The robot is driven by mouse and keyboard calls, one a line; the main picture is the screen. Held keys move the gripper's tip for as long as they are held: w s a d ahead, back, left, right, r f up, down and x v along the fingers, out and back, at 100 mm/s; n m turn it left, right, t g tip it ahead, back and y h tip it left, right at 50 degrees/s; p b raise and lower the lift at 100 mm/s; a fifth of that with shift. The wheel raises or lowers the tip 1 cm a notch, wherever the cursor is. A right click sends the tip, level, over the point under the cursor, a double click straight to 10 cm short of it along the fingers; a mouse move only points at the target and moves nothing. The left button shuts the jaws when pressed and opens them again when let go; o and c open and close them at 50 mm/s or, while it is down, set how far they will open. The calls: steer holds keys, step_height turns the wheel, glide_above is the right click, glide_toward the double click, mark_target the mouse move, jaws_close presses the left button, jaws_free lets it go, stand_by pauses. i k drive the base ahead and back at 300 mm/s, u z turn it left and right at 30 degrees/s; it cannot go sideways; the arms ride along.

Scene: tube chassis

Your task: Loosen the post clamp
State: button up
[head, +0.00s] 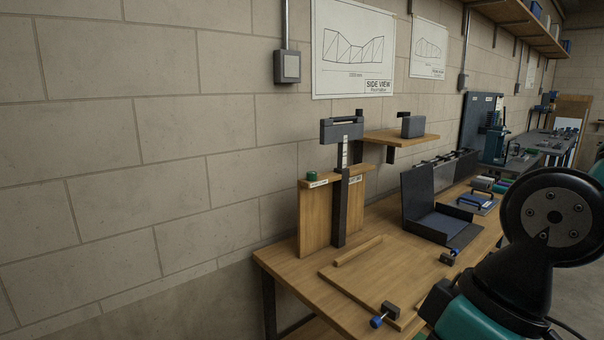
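A dark upright post (340,210) stands at the left end of the wooden bench, against a wooden panel. A dark grey block with a bar-like handle (342,130) sits at the top of the post; it looks like the post clamp, but I cannot tell whether it is tight or loose. A pale marked strip (345,153) shows just below it. A green knob (312,176) sits on the panel's top edge, left of the post. My gripper is not in view; only teal and black parts of my arm show at the lower right.
The wooden bench (375,225) carries a board with a wooden strip (358,250) and blue-knobbed clamps (390,311). A dark open tray (437,220) stands right of the post. A small wooden shelf (405,137) holds a grey block. A block wall lies behind.

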mark_target(311, 176)
steer(key=u, duration=0.65)
steer(key=i, duration=0.6)
steer(key=u, duration=0.85)
steer(key=i, duration=0.7)
steer(key=z, duration=0.55)
steer(key=i, duration=0.7)
steer(key=z, duration=0.55)
